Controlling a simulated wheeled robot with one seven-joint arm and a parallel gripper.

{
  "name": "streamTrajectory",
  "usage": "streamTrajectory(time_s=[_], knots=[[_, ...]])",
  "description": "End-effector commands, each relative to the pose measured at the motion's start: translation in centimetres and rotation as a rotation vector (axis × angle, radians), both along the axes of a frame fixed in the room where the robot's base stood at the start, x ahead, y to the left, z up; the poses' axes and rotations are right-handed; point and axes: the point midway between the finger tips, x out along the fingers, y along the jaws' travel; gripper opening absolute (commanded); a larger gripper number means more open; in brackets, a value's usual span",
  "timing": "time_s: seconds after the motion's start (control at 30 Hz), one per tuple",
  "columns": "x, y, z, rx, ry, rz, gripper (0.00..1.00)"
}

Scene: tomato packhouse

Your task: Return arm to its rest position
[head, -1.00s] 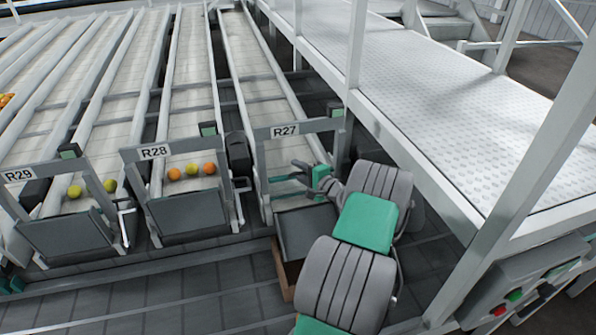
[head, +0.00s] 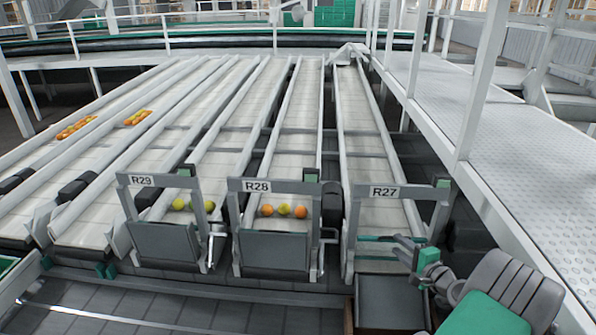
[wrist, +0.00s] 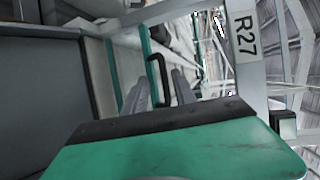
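My gripper (head: 402,247) is at lane R27, level with the lower part of its grey frame and close to the right post. In the wrist view its two grey fingers (wrist: 160,91) stand apart with a gap between them. A black loop-shaped handle (wrist: 158,75) shows in line with that gap; I cannot tell how far beyond the fingertips it is. I see nothing held. My arm (head: 508,290) comes in from the lower right. The R27 sign (head: 384,191) is above the gripper.
At R27 a dark panel (head: 391,302) lies low in front of the lane. The R28 gate (head: 276,253) and R29 gate (head: 165,243) stand up, with fruit behind them. A walkway (head: 500,150) with white posts runs along the right. Dark floor (head: 240,318) lies in front.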

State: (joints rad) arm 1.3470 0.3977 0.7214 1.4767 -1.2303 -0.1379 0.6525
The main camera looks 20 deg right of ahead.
Motion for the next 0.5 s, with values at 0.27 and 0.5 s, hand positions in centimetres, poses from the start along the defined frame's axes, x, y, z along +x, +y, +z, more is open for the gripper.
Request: streamTrajectory(time_s=[0.27,0.5], knots=[[7.5,17.5,3.6,-0.404,0.365,0.481,0.33],[0.3,35.4,8.2,-0.936,0.704,0.970,0.33]])
